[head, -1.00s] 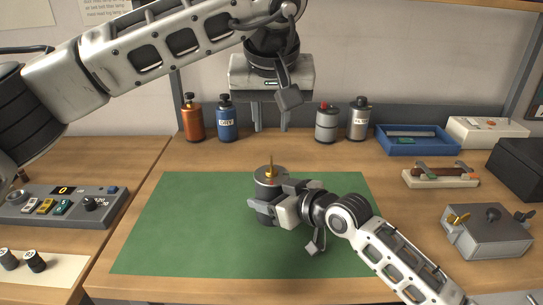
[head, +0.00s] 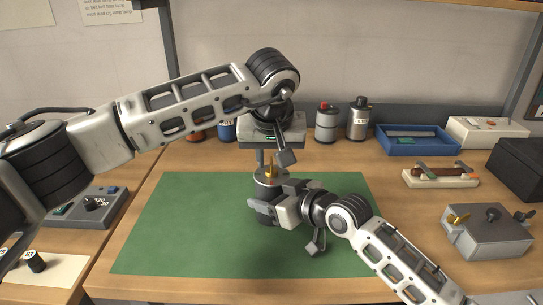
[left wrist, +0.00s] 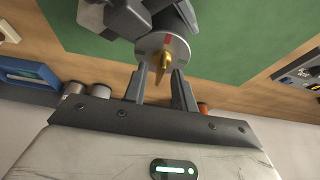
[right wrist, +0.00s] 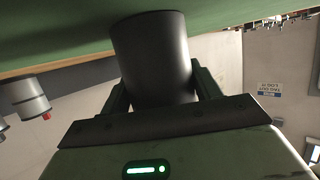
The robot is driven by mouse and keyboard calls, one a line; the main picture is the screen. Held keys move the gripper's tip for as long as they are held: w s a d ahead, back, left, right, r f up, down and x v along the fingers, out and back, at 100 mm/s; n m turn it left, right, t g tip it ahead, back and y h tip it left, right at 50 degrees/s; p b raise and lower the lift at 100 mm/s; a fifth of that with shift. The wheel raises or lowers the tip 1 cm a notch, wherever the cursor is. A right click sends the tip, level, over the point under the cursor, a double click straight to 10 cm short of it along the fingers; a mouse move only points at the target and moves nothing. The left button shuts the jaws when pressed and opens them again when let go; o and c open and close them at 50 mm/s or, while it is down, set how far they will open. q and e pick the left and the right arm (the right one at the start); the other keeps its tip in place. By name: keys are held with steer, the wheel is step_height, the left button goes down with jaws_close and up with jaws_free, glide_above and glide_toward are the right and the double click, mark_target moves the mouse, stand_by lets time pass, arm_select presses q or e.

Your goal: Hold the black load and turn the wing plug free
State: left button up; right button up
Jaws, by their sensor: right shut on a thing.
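The black load (head: 264,209) is a dark cylinder standing upright on the green mat, with a grey metal top (left wrist: 152,45). The brass wing plug (head: 271,172) stands up from that top and shows in the left wrist view (left wrist: 164,64). My right gripper (head: 274,207) is shut around the load's side; the dark body (right wrist: 152,55) fills the space between its fingers in the right wrist view. My left gripper (left wrist: 160,74) points down above the load, its fingers open and apart, with the plug seen in line with the gap. I cannot tell whether the fingers touch it.
The green mat (head: 180,220) is otherwise clear. Canisters (head: 358,118) and a blue tray (head: 417,140) stand behind. A control panel (head: 86,207) is at left, partly behind my left arm.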

arm_select(q)
jaws_close()
steer(key=shift+n, duration=0.4)
steer(key=n+y, duration=0.1)
steer(key=n, duration=0.2)
steer(key=shift+d+n+y, duration=0.15)
steer(key=shift+n+y, duration=0.25)
steer(key=n+g+y, duration=0.1)
steer(key=n, duration=0.2)
steer(key=shift+w+n, duration=0.1)
steer(key=shift+n, duration=0.2)
steer(key=n+g, duration=0.1)
steer(key=n, duration=0.2)
steer(key=n+g+y, duration=0.1)
steer(key=n, duration=0.2)
steer(key=shift+w+d+y, duration=0.15)
steer(key=shift+y, duration=0.15)
steer(key=shift+n, duration=0.4)
steer(key=shift+o, duration=0.4)
jaws_free()
